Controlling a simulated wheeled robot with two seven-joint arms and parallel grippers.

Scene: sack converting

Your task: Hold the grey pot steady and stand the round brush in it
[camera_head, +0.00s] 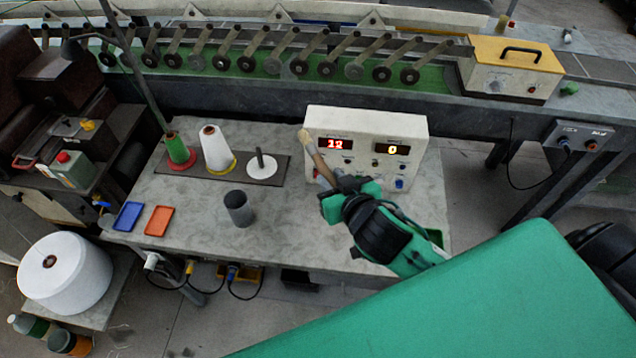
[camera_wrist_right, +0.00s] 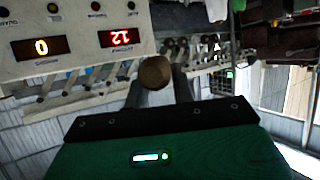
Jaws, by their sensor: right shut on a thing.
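The grey pot (camera_head: 238,210) stands upright on the grey table (camera_head: 290,225), left of the display box, and no gripper touches it. My right gripper (camera_head: 328,184) is shut on the round brush (camera_head: 317,158), to the right of the pot and above the table, in front of the display box. The brush tilts up and left, its pale round end (camera_head: 304,135) uppermost. In the right wrist view the brush's brown round end (camera_wrist_right: 155,72) shows between the fingers of the right gripper (camera_wrist_right: 157,85). My left gripper is not in view.
A white display box (camera_head: 368,125) stands at the table's back right. A green cone (camera_head: 177,148), a white cone (camera_head: 216,148) and a white disc with a peg (camera_head: 262,166) stand on a dark strip. Blue (camera_head: 129,216) and orange (camera_head: 159,221) trays lie left of the pot.

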